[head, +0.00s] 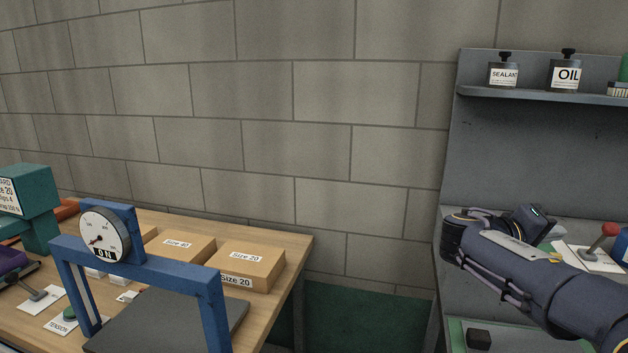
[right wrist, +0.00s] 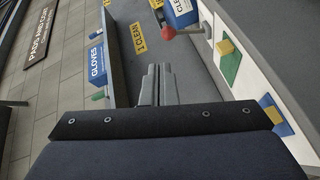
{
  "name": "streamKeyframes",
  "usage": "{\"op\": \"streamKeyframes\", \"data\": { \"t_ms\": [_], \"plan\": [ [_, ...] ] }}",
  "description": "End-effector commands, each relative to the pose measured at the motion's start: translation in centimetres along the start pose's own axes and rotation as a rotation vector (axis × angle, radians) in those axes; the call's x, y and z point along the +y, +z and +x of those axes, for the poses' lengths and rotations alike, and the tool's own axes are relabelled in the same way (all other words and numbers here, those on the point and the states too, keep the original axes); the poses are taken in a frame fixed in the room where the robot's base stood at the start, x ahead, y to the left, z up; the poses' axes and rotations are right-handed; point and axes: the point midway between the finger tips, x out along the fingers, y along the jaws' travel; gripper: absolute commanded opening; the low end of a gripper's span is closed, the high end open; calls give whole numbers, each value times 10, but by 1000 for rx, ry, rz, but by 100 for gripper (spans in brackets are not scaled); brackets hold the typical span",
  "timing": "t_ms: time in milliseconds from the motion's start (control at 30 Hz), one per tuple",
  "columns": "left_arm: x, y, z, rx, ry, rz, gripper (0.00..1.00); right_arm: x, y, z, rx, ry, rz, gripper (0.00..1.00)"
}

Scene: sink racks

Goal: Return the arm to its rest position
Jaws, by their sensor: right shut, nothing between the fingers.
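My right arm (head: 545,275) comes in from the lower right of the head view, in front of the grey bench. My right gripper (right wrist: 158,75) shows in the right wrist view with its two grey fingers together and nothing between them. In the head view its fingers cannot be made out clearly behind the arm. My left gripper is not in view.
A grey shelf (head: 540,96) holds sealant and oil containers. A red-knobbed lever (head: 610,230) stands near my right arm. At left, a wooden table (head: 290,255) carries a blue gauge frame (head: 215,290) and cardboard boxes (head: 250,267). A gap separates the table and bench.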

Motion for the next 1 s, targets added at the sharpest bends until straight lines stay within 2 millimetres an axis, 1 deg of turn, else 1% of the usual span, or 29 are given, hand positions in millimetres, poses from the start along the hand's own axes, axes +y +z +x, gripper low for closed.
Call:
{"op": "streamKeyframes", "data": {
  "t_ms": [33, 100, 167, 200, 267, 333, 367, 400, 433, 467, 500, 567, 600, 700, 800, 900, 1000],
  "plan": [
    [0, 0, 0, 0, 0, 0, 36, -7, 13, 4, -19, -56, -2, 0],
    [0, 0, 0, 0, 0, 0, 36, -20, 32, 8, -45, -148, -9, 0],
    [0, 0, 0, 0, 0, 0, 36, -33, 50, 8, -66, -239, -12, 0],
    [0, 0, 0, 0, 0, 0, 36, -42, 63, 7, -80, -306, -14, 0],
    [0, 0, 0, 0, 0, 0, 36, -57, 85, 2, -100, -421, -13, 0],
    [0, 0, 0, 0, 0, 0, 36, -78, 115, -11, -120, -581, -5, 0],
    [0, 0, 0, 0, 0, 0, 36, -87, 130, -20, -128, -660, 2, 0],
    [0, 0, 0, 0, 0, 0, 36, -100, 149, -36, -134, -773, 16, 0],
    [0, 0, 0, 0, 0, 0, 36, -109, 164, -50, -134, -861, 30, 0],
    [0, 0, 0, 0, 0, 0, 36, -117, 177, -66, -133, -946, 45, 0],
    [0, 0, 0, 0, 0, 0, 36, -126, 193, -87, -128, -1050, 68, 0],
    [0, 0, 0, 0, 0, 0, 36, -137, 212, -118, -118, -1183, 103, 0],
    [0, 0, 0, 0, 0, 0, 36, -142, 223, -137, -109, -1258, 128, 0],
    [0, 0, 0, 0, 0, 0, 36, -150, 244, -178, -87, -1409, 189, 0],
    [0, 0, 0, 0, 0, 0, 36, -157, 260, -213, -67, -1525, 251, 0],
    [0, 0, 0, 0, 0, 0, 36, -162, 272, -242, -49, -1616, 313, 0],
    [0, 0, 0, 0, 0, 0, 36, -167, 282, -267, -34, -1690, 376, 0]
  ]
}}
